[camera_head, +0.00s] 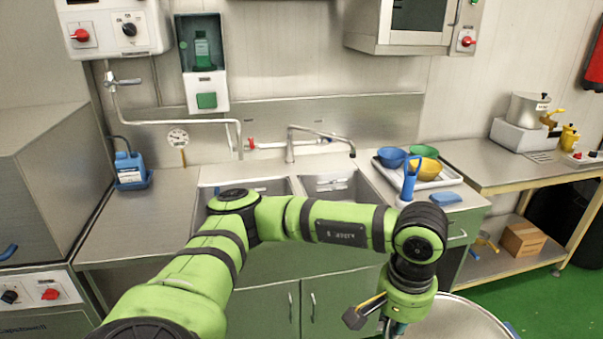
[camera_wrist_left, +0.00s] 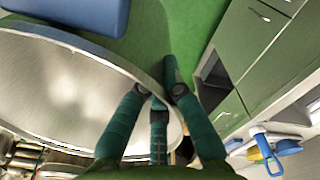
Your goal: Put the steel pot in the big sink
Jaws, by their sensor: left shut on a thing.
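A large round steel pot (camera_head: 460,318) is at the bottom right of the head view, cut off by the frame. In the left wrist view its brushed steel (camera_wrist_left: 60,90) and curved rim fill the left side. My left gripper (camera_head: 392,328) points down at the pot's near-left edge. In the wrist view its green fingers (camera_wrist_left: 160,97) are closed on the pot's rim. The sink has two basins, a wider left one (camera_head: 272,187) and a smaller right one (camera_head: 330,182); my left arm partly hides them. My right gripper is out of view.
A faucet (camera_head: 290,145) stands behind the basins. Green floor is open at the right.

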